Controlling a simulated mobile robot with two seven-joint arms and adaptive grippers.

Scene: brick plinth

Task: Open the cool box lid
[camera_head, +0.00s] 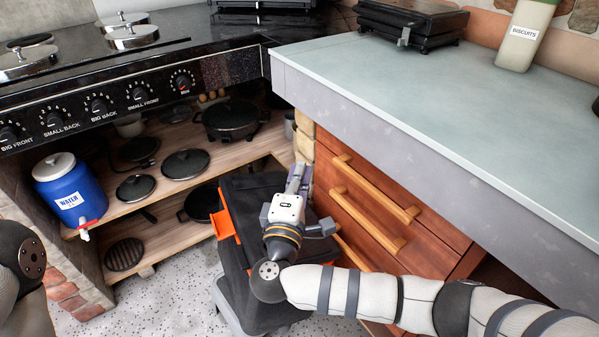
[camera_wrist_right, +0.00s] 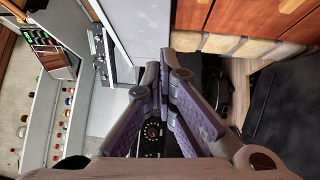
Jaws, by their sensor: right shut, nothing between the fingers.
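The cool box (camera_head: 236,254) is dark with orange parts on its left side. It stands on the floor between the stove shelves and the wooden drawers in the head view. My right gripper (camera_head: 298,178) is over its far right part, and my wrist and forearm hide much of the top. I cannot tell how far the lid sits open or whether the fingers touch it. In the right wrist view the gripper (camera_wrist_right: 164,62) is shut and empty, with a dark flat surface at the right. My left arm shows at the left edge, its gripper out of view.
Wooden drawers (camera_head: 370,195) with bar handles stand close right of the gripper, under a grey worktop (camera_head: 420,90). A stove (camera_head: 110,90) is at the upper left, above shelves with pans. A blue water container (camera_head: 70,188) stands on a shelf. Speckled floor is free at the front left.

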